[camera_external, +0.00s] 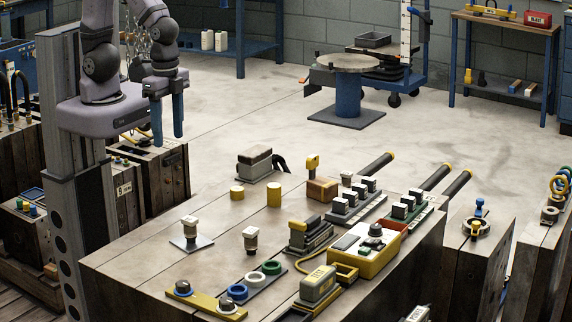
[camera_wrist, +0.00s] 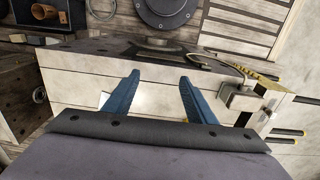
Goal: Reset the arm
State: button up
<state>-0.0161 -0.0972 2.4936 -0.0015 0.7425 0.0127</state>
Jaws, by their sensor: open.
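My gripper (camera_external: 168,118) hangs at the upper left in the external view, with its two blue fingers pointing down. It is above and left of the wooden work table (camera_external: 125,262), clear of everything on it. In the wrist view my gripper (camera_wrist: 158,88) shows two blue fingers spread apart, with nothing between them. My arm is folded next to its grey column at the left.
The table carries a yellow control box (camera_external: 366,257), a grey-topped block (camera_external: 254,164), yellow cylinders (camera_external: 274,194), coloured rings (camera_external: 271,267) and white-topped knobs (camera_external: 191,228). Dark rods (camera_external: 435,178) stick out past its far right edge. A round stand (camera_external: 348,95) stands behind. Open floor (camera_external: 250,100) lies between.

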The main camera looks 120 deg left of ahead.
jog(key=shift+s+d+f, duration=0.15)
jog(key=shift+s, duration=0.3)
jog(key=shift+s+d+f, duration=0.1)
jog(key=shift+s+f, duration=0.05)
jog(key=shift+s, duration=0.25)
jog(key=shift+r, duration=0.2)
jog(key=shift+c, duration=0.6)
dwell(0.5)
jog(key=c, duration=0.3)
jog(key=shift+r, duration=0.1)
